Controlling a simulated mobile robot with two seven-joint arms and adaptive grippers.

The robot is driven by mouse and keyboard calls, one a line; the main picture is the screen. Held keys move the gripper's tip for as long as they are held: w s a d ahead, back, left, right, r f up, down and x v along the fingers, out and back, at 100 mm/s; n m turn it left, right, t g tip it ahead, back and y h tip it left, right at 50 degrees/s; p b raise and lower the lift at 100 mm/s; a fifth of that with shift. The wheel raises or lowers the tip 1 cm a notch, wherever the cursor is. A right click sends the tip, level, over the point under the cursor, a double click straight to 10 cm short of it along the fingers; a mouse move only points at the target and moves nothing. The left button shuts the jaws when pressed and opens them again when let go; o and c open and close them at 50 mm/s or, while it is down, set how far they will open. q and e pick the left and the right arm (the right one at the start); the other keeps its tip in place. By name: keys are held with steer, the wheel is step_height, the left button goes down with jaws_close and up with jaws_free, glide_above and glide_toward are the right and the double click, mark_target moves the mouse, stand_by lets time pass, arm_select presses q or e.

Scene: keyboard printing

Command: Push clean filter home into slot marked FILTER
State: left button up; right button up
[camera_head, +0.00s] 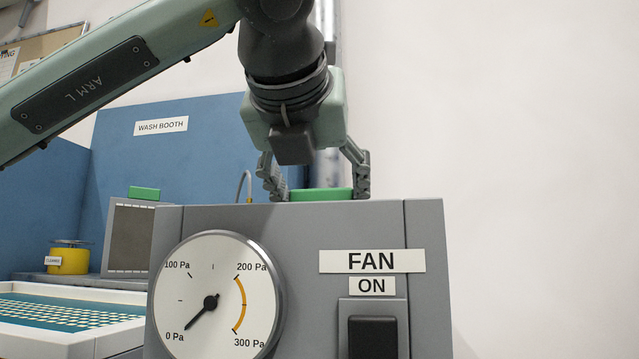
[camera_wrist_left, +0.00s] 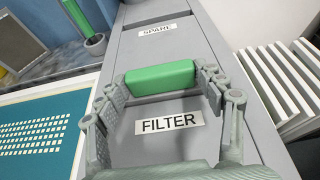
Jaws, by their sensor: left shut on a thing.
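My left gripper (camera_head: 318,188) reaches down over the top of the grey fan box (camera_head: 300,225). Its fingers are shut on the two ends of a green handle (camera_head: 322,194). In the left wrist view the green handle (camera_wrist_left: 160,77) spans between the fingers, beside the FILTER label (camera_wrist_left: 169,122) on the box top. The handle sits low against the box top; no filter body shows above the surface. The slot and anything below the handle are hidden. My right gripper is not in view.
The box front carries a gauge (camera_head: 213,296), needle near 0 Pa, and a FAN switch (camera_head: 372,334) under an ON label. A grey mesh panel with a green top (camera_head: 143,194) stands in the wash booth. White panels (camera_wrist_left: 265,85) stand right of the box. A SPARE label (camera_wrist_left: 157,29) lies farther along.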

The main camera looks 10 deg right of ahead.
arm_select(q)
steer(key=shift+f, duration=0.3)
steer(key=o, duration=1.8)
steer(key=shift+c, duration=0.2)
step_height(320, 180, up, 6)
steer(key=p, duration=0.3)
steer(key=shift+s, duration=0.15)
steer(key=v, duration=1.1)
steer(key=shift+s+a+r, duration=0.15)
steer(key=shift+s+a, duration=0.05)
steer(key=shift+s, duration=0.1)
